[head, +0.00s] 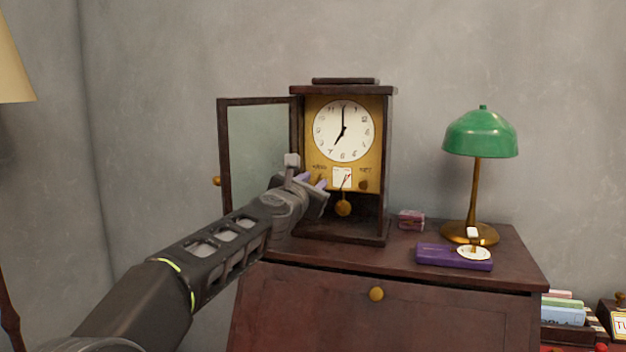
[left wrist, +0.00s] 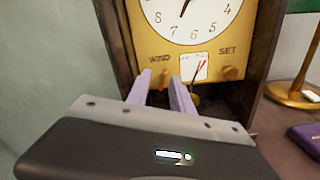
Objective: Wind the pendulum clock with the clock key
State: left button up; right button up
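The pendulum clock (head: 388,170) stands on the desk with its glass door (head: 257,150) swung open to the left. Its white dial (head: 343,130) reads about seven o'clock. The gold plate below carries the words WIND and SET, which the left wrist view shows (left wrist: 160,59). My left gripper (head: 312,183) is in front of the plate's lower left, by the WIND side. I cannot make out the clock key for certain. My right gripper is out of view.
The pendulum bob (head: 343,208) hangs below the plate. On the desk (head: 400,258), to the right, are a small pinkish box (head: 411,220), a purple case (head: 440,256) with a small white-topped item by it, and a green lamp (head: 480,135). Books (head: 563,314) stand lower right.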

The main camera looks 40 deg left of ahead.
pick_arm(q)
jog(key=shift+w, duration=0.1)
jog(key=c, duration=0.6)
dwell(0.4)
